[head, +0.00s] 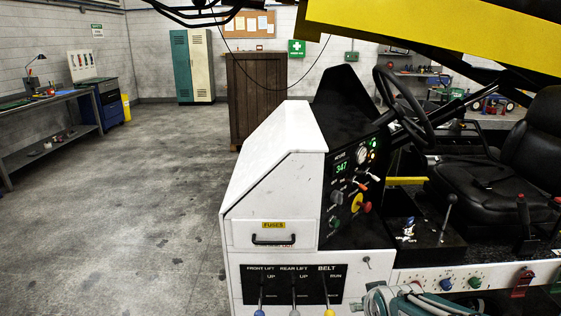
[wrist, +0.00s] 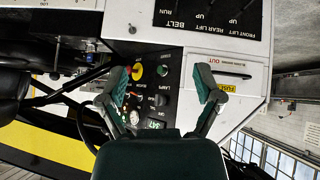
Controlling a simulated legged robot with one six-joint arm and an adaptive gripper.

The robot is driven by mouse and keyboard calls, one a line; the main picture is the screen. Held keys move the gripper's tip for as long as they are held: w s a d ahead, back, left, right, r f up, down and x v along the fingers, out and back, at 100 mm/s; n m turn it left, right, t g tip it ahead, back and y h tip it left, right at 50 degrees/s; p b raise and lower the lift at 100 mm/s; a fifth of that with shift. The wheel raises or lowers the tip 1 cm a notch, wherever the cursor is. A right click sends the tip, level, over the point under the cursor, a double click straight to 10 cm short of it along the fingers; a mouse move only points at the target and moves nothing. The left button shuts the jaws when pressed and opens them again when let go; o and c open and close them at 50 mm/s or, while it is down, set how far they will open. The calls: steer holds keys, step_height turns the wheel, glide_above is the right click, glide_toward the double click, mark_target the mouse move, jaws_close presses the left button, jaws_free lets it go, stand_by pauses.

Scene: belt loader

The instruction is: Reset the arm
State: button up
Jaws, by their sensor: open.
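My gripper (wrist: 164,80) is open in the wrist view, its two green-padded fingers spread wide with nothing between them. It faces the loader's black control panel (wrist: 158,95), which appears upside down there. The left fingertip overlaps the area near the yellow knob (wrist: 137,73) in the picture; I cannot tell how near it is. A teal and grey part at the bottom edge of the head view looks like my gripper, mostly cut off. The control panel (head: 343,195) in the head view shows a green number display (head: 341,168), several knobs and small levers.
The white loader housing (head: 265,175) has a fuse drawer (head: 272,236) with a black handle, above three lift and belt levers (head: 294,290). A steering wheel (head: 402,98) and seat (head: 480,170) stand to the right. A yellow boom (head: 430,40) crosses above. Open floor (head: 130,190) lies left.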

steer(key=s+a+r+g, duration=0.1)
steer(key=s+r, duration=0.1)
steer(key=s, duration=0.3)
steer(key=s+a+r+g, duration=0.1)
steer(key=s+r, duration=0.2)
steer(key=s, duration=0.3)
steer(key=s+a+r+m, duration=0.1)
steer(key=s+r, duration=0.1)
steer(key=s, duration=0.3)
steer(key=shift+s+r+g+y, duration=0.3)
steer(key=shift+s+g+y, duration=0.05)
steer(key=shift+g+y, duration=0.05)
steer(key=shift+a, duration=0.1)
stand_by(0.7)
